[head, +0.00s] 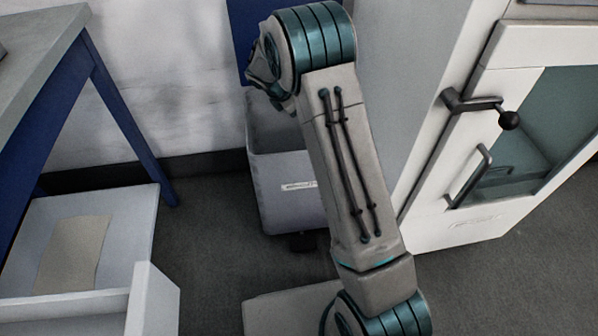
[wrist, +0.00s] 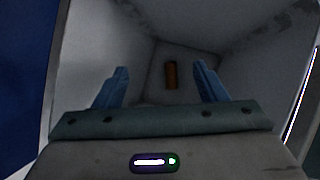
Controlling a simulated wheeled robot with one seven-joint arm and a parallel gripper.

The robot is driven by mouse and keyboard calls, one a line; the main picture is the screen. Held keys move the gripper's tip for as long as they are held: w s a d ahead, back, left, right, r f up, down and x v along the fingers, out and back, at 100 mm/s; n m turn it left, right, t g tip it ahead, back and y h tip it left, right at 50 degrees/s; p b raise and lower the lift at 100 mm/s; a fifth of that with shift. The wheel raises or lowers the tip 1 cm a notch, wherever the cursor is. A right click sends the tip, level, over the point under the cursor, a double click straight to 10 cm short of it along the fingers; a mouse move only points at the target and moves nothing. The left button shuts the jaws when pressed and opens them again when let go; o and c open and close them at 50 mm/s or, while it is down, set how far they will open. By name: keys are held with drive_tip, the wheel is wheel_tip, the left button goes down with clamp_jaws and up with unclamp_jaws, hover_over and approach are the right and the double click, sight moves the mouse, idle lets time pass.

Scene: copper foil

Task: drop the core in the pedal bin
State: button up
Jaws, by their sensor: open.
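The pedal bin (head: 285,200) is a grey box with a small label, standing on the floor against the wall. It is open at the top, and a blue panel (head: 243,30) rises behind it. In the wrist view I look down into the bin's pale interior (wrist: 105,40). The core (wrist: 171,75), a small brown-orange piece, lies on the bin's floor, apart from my fingers. My gripper (wrist: 161,68) is open and empty above it, its two blue fingers spread. In the head view my arm covers part of the bin, and the core is hidden.
A white cabinet (head: 480,225) with a glass front, a handle and a black-knobbed lever (head: 508,119) stands close to the bin's right. At left are a blue-legged table (head: 130,120) and a white open tray or drawer (head: 130,225) holding a tan sheet (head: 72,255).

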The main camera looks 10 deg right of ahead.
drive_tip(key=p+v, duration=0.4)
drive_tip(key=v, duration=1)
drive_tip(key=shift+p, duration=0.3)
drive_tip(key=shift+f, duration=0.15)
